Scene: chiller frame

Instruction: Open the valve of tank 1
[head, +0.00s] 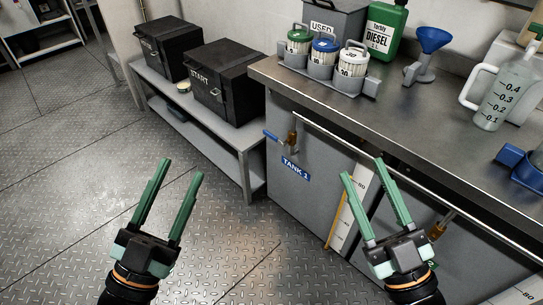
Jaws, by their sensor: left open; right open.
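The tank 1 valve (291,137) is on the grey cabinet front near its left corner. It has a brown body and a blue lever (271,136) that points left. The blue TANK 1 label (296,167) is just below it. My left gripper (182,168) is open and empty over the floor, to the left of and below the valve in the picture. My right gripper (362,168) is open and empty in front of the cabinet, to the right of the valve. Neither gripper touches the valve.
A rail (340,139) runs along the cabinet front below the worktop (400,112). A yellow-white level scale (347,215) is near my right gripper. A second brown valve (437,231) is further right. A low bench (217,128) with black boxes stands left. The floor before it is clear.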

